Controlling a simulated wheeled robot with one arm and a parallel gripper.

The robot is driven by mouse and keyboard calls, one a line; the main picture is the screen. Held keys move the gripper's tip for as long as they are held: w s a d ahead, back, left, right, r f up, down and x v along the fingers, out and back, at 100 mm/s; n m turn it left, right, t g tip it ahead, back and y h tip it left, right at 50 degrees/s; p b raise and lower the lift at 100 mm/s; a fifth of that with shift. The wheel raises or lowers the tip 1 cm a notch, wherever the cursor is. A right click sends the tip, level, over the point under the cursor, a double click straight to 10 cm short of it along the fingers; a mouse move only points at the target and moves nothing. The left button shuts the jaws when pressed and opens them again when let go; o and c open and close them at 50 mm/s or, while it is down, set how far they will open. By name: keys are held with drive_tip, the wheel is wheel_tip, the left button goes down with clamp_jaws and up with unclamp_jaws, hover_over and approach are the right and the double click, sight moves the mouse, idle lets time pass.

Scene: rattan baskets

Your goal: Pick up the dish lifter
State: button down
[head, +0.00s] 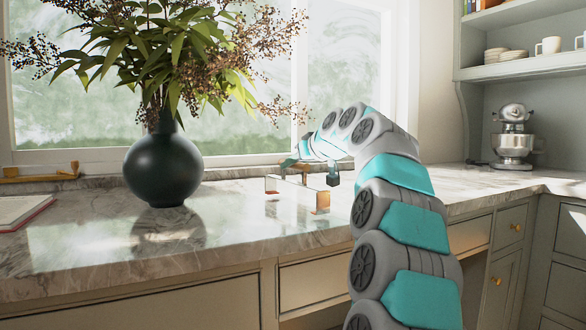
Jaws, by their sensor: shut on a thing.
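The dish lifter (323,201) appears to be the small object with clear panels and copper-brown ends over the marble counter, right of the dark vase. My arm reaches over the counter from the right and bends down to it. My gripper (309,172) is at the top of this object, with one teal finger on its left and the other on its right, shut on it. The fingers and the arm's end hide part of its top. I cannot tell whether its lower edge touches the counter.
A dark round vase (163,168) with leafy branches stands close on the left, its twigs hanging near my arm. A book (22,210) lies at the far left. A stand mixer (513,140) stands at the back right. The front marble counter (230,240) is clear.

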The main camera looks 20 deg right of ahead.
drive_tip(key=shift+r, duration=1.3)
drive_tip(key=s+a+r+b, duration=0.1)
drive_tip(key=s+a+b, duration=0.1)
drive_tip(key=s, duration=1.4)
drive_tip(key=shift+a+r, duration=0.2)
drive_tip(key=shift+r, duration=0.05)
drive_tip(key=c, duration=1.3)
unclamp_jaws()
clamp_jaws()
